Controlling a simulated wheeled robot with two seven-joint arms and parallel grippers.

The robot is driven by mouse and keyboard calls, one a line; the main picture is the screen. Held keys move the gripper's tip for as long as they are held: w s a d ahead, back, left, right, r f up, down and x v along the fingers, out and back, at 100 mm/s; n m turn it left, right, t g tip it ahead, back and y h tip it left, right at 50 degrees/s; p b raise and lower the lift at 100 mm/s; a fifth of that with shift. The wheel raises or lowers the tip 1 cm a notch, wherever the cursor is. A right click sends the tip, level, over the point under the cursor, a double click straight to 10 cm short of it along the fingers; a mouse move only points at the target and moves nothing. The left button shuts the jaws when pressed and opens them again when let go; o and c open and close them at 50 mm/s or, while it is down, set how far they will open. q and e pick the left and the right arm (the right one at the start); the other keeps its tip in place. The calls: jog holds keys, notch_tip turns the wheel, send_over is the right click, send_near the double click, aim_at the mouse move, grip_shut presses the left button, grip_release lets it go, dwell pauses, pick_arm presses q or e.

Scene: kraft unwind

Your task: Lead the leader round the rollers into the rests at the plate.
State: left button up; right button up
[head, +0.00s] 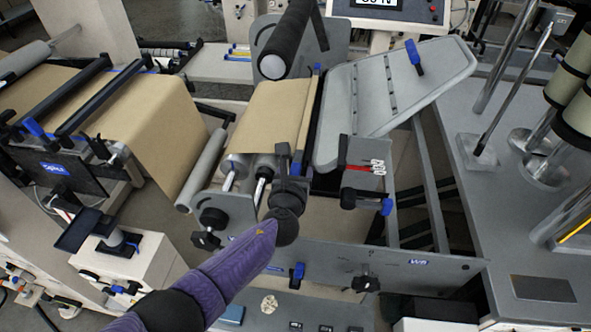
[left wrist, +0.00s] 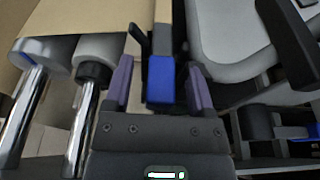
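The brown kraft leader (head: 273,110) runs up beside a dark bar (head: 314,105) at the left edge of the grey plate (head: 404,85). Its lower part passes at the metal rollers (head: 235,168), also seen in the left wrist view (left wrist: 35,62). My left gripper (head: 290,157) is at the lower end of this bar. In the left wrist view, its purple fingers (left wrist: 160,88) are apart, either side of a blue block (left wrist: 161,80), with gaps visible. The rests cannot be made out clearly. My right gripper is not in view.
More kraft web (head: 130,115) hangs at the left, down to a grey roller (head: 203,165). A black roller (head: 287,38) stands above the leader. A blue clip (head: 413,55) sits on the plate. Red-handled parts (head: 362,169) and a black block lie right of my gripper.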

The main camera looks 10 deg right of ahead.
pick_arm(q)
jog(key=p+v, duration=0.6)
jog(key=v, duration=0.4)
jog(key=s+a+f+n+g+y+b, duration=0.15)
jog(key=s+a+f+n+b, duration=0.35)
jog(key=f, duration=0.5)
jog(key=s+a+f+n+g+y+b, duration=0.15)
jog(key=s+a+f+n+g, duration=0.35)
jog(key=f, duration=0.6)
jog(key=s+a+f+n+g+y+b, duration=0.1)
jog(key=s+a+f+n+b, duration=0.15)
jog(key=f+n+b, duration=0.55)
jog(key=s+a+f+n+g+b, duration=0.2)
jog(key=s+a+f+n, duration=0.3)
jog(key=s+f+n, duration=0.4)
jog(key=s+a+f+n+g+b, duration=0.2)
jog(key=s+a+f+n+g, duration=0.2)
jog(key=s+f+n, duration=0.6)
jog(key=s+a, duration=0.1)
jog(key=s, duration=0.5)
jog(key=shift+s+y+b, duration=0.25)
jog(key=shift+y+b, duration=0.15)
jog(key=shift+w+a, duration=0.1)
